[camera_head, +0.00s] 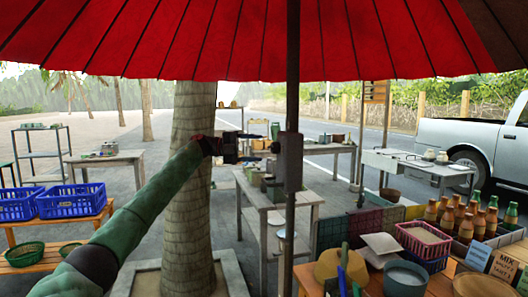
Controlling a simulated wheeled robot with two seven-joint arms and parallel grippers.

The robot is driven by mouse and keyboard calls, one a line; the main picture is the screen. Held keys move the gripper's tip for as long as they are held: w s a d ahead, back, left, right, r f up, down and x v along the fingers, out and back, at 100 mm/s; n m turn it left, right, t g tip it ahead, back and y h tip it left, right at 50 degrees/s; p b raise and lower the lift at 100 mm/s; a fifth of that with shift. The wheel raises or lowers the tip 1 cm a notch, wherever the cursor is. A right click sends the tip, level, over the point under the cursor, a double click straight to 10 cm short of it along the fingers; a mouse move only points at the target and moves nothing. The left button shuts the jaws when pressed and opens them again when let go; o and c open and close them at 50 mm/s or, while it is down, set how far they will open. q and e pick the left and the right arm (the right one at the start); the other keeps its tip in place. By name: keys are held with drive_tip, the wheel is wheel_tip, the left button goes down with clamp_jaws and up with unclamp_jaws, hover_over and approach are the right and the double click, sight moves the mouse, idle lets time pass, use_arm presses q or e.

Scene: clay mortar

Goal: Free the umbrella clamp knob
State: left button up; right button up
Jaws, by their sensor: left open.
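The red umbrella (250,40) spreads over the top of the head view, and its dark pole (293,80) runs down the middle. A grey clamp block (290,162) sits on the pole. A small dark knob (275,147) seems to stick out from the clamp's left side. My left gripper (259,147) comes in from the left and points at the knob. Its fingers are open, one above the other, with the tips close to the knob. I cannot tell whether they touch it. My right gripper is not in view.
A tree trunk (190,180) stands behind my left arm. Blue crates (74,200) are on a bench at left. A stall with bottles (465,226), a pink basket (423,238) and a grey bowl (405,279) fills the lower right. A white pickup (470,135) is parked behind.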

use_arm(q)
drive_tip(key=a, duration=0.3)
drive_tip(key=shift+w, duration=0.1)
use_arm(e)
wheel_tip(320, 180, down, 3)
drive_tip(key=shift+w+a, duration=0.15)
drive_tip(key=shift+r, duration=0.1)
